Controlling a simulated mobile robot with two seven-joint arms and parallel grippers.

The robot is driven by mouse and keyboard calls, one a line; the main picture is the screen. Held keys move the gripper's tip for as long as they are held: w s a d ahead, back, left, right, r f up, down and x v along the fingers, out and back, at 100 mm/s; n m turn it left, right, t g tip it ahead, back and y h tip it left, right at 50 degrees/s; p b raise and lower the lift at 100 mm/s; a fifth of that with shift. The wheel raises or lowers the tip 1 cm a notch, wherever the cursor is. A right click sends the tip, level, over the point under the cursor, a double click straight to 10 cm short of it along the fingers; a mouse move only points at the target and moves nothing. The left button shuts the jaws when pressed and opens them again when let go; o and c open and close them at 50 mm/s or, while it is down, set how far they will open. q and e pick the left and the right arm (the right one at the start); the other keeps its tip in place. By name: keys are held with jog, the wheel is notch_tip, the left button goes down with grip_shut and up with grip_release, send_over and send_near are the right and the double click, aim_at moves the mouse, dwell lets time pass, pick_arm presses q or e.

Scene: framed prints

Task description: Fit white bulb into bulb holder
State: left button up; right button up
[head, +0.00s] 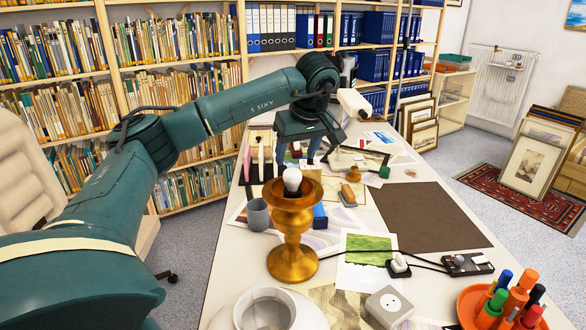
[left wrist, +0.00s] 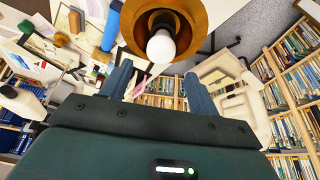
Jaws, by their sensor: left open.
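The white bulb (head: 292,179) stands upright in the cup at the top of the gold bulb holder (head: 292,245), on the table. My left gripper (head: 296,160) is open and empty, just behind and above the bulb. In the left wrist view, the bulb (left wrist: 161,46) shows just past the gap between my two fingertips (left wrist: 160,78), apart from them, with the holder's bowl (left wrist: 195,18) around it. My right gripper is not in view.
A grey cup (head: 258,215) stands left of the holder. An orange tray (head: 470,303) of markers is front right. The brown mat (head: 425,218) is clear.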

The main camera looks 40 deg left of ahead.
pick_arm(q)
jog(key=shift+v, duration=2.15)
jog(key=shift+f, duration=0.1)
